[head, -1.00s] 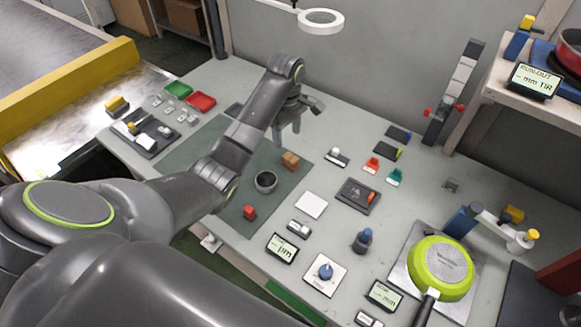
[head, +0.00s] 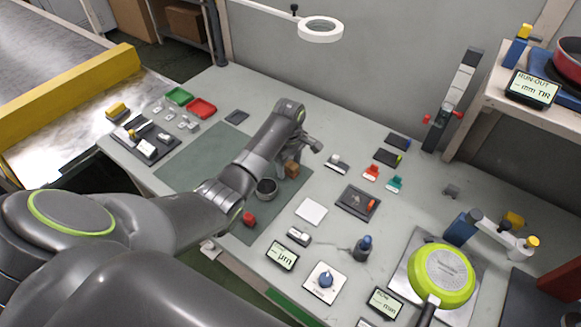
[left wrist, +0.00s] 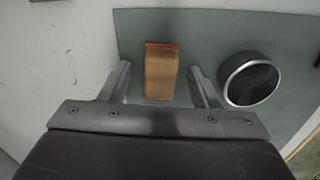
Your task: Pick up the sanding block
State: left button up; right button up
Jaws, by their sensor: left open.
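The sanding block (head: 292,169) is a small brown block on the green mat, partly hidden behind my left arm in the head view. In the left wrist view the block (left wrist: 161,72) lies between the two fingers, with a thin reddish edge at its far end. My left gripper (left wrist: 160,85) is open, one finger on each side of the block, with gaps showing. In the head view the left gripper (head: 285,160) is mostly hidden by its own wrist. My right gripper is not in view.
A dark round cup (head: 266,188) stands close beside the block, and it shows right of the fingers in the left wrist view (left wrist: 252,79). A ring lamp (head: 320,29) hangs above the bench.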

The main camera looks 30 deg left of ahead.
aim_at(289, 163)
pick_arm(q)
jog(key=c, duration=1.1)
notch_tip(289, 163, up, 10)
jog(key=shift+r+b, duration=0.1)
jog(key=shift+b, duration=0.25)
